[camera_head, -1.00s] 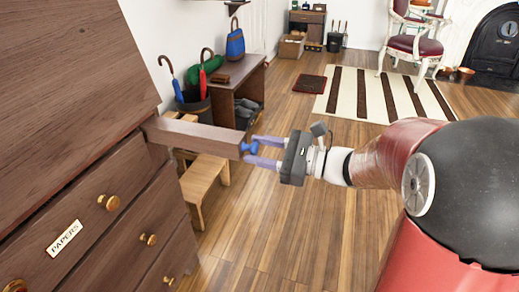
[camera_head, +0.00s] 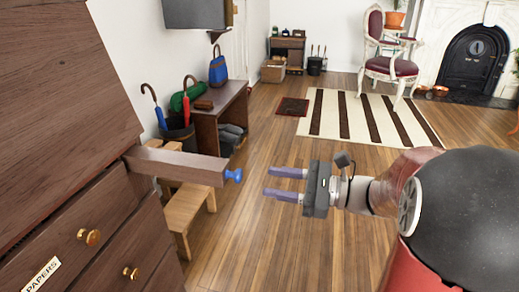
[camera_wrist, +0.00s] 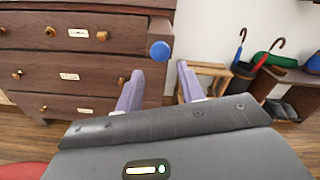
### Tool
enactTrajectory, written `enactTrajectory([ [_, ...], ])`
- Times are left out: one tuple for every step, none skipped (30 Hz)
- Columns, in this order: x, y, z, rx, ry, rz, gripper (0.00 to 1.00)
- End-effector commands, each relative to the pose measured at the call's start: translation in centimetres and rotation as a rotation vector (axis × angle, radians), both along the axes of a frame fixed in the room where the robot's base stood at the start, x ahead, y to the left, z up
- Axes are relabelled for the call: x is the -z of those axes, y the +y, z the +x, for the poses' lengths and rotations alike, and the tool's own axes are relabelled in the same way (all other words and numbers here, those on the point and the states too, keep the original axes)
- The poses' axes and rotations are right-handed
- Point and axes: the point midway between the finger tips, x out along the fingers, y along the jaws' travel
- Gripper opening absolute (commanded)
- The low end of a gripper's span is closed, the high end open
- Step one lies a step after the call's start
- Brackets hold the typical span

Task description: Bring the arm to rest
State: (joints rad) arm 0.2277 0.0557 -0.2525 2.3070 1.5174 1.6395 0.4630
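My gripper (camera_head: 285,183) is open and empty in the head view, its two purple fingers pointing left over the wood floor. It is apart from the blue knob (camera_head: 233,175) at the end of a wooden bar (camera_head: 180,166) that juts out from the dresser (camera_head: 100,220). In the wrist view the fingers (camera_wrist: 160,85) are spread, with the blue knob (camera_wrist: 160,51) beyond them and between them in the picture. My red and black arm reaches in from the right of the head view.
A wooden stool (camera_head: 186,208) stands under the bar. Behind it are an umbrella stand (camera_head: 178,137) and a brown bench (camera_head: 232,97) with bags. A striped rug (camera_head: 365,118) and a red-seated chair (camera_head: 390,66) are farther back. The floor around my gripper is clear.

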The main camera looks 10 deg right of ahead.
Motion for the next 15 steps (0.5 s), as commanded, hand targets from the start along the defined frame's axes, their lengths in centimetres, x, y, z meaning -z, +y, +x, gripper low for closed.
enactTrajectory([
  [0.0,0.3,-0.3,-0.01,-0.004,-0.014,0.39],
  [0.0,0.5,-0.6,-0.02,-0.009,-0.031,0.39],
  [0.1,1.1,-1.3,-0.044,-0.018,-0.068,0.39],
  [0.2,1.7,-2.0,-0.068,-0.029,-0.109,0.39],
  [0.4,2.3,-2.8,-0.098,-0.046,-0.158,0.39],
  [0.8,3.2,-4.2,-0.146,-0.072,-0.242,0.39],
  [1.2,3.8,-5.4,-0.187,-0.099,-0.316,0.39],
  [1.8,4.3,-6.7,-0.232,-0.131,-0.398,0.39],
  [2.5,4.7,-8.5,-0.293,-0.182,-0.517,0.39],
  [3.1,4.8,-9.7,-0.338,-0.225,-0.611,0.39],
  [3.8,4.7,-10.9,-0.386,-0.273,-0.707,0.39],
  [4.5,4.4,-12.2,-0.445,-0.339,-0.834,0.39],
  [5.0,3.9,-13.1,-0.49,-0.394,-0.93,0.39],
  [5.5,3.4,-13.8,-0.532,-0.448,-1.026,0.39],
  [5.9,2.5,-14.6,-0.587,-0.525,-1.151,0.39],
])
